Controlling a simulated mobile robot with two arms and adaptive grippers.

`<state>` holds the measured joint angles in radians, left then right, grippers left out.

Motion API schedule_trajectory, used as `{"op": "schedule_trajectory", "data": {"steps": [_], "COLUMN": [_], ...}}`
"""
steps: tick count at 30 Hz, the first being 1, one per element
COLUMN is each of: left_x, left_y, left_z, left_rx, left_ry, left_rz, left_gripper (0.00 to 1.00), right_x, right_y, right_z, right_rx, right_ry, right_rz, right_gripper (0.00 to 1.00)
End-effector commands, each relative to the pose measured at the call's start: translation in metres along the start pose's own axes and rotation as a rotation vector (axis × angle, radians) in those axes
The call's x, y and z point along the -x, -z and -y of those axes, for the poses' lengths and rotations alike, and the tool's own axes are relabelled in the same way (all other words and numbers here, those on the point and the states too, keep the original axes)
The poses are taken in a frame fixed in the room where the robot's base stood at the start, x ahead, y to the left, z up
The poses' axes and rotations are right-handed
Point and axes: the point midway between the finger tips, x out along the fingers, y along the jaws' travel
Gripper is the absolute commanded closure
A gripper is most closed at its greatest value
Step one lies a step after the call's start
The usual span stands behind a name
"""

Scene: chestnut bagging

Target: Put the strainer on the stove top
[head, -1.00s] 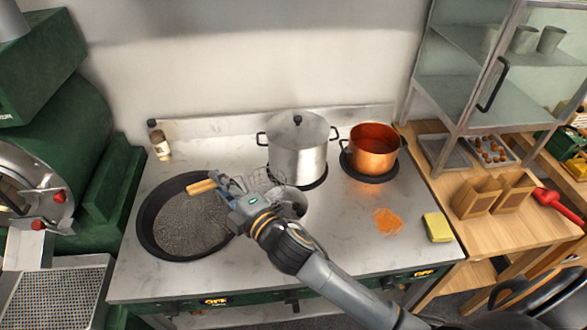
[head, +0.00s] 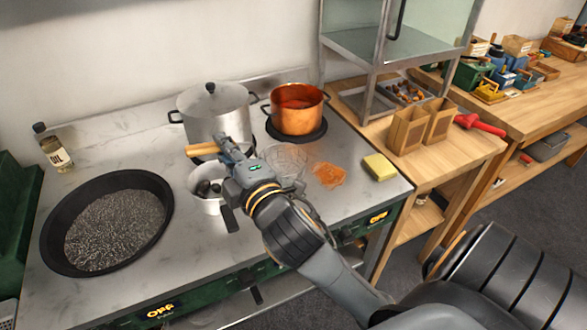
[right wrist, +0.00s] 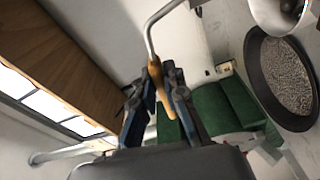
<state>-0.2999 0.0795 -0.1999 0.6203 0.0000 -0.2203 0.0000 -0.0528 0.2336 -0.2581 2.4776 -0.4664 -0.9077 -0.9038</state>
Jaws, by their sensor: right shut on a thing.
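My right gripper (head: 226,152) is shut on the wooden handle (head: 203,150) of the strainer. The strainer's wire mesh basket (head: 287,158) shows to the right of the gripper, in front of the copper pot; I cannot tell whether it touches the surface. In the right wrist view the wooden handle (right wrist: 158,84) is between the fingers (right wrist: 158,100), with a bent metal rod at its end. The stove top (head: 145,285) is pale and marbled, with bare room in front of the gripper. My left gripper is not in view.
A black pan (head: 60,255) with a grainy fill sits at the left. A small white pot (head: 212,209) with dark pieces is below the gripper. A silver pot (head: 205,105), a copper pot (head: 297,118), orange powder (head: 329,176) and a yellow sponge (head: 380,167) stand or lie nearby.

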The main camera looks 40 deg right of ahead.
Motion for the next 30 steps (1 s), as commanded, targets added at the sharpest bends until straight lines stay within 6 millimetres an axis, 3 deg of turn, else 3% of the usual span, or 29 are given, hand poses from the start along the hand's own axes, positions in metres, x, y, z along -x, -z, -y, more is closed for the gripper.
{"op": "schedule_trajectory", "data": {"steps": [5, 14, 18, 30], "left_x": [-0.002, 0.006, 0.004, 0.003], "left_y": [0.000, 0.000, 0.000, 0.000], "left_z": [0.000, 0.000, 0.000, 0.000], "left_rx": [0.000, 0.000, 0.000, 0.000], "left_ry": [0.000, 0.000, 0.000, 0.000], "left_rz": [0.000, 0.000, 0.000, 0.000], "left_gripper": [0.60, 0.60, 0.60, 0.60], "right_x": [-0.014, -0.084, -0.105, -0.131], "right_y": [-0.011, -0.034, -0.044, -0.056], "right_z": [0.007, 0.036, 0.065, 0.102], "right_rx": [0.005, 0.003, 0.001, -0.001], "right_ry": [0.000, 0.000, 0.002, 0.002], "right_rz": [0.014, 0.014, 0.014, 0.012], "right_gripper": [1.00, 1.00, 1.00, 1.00]}}
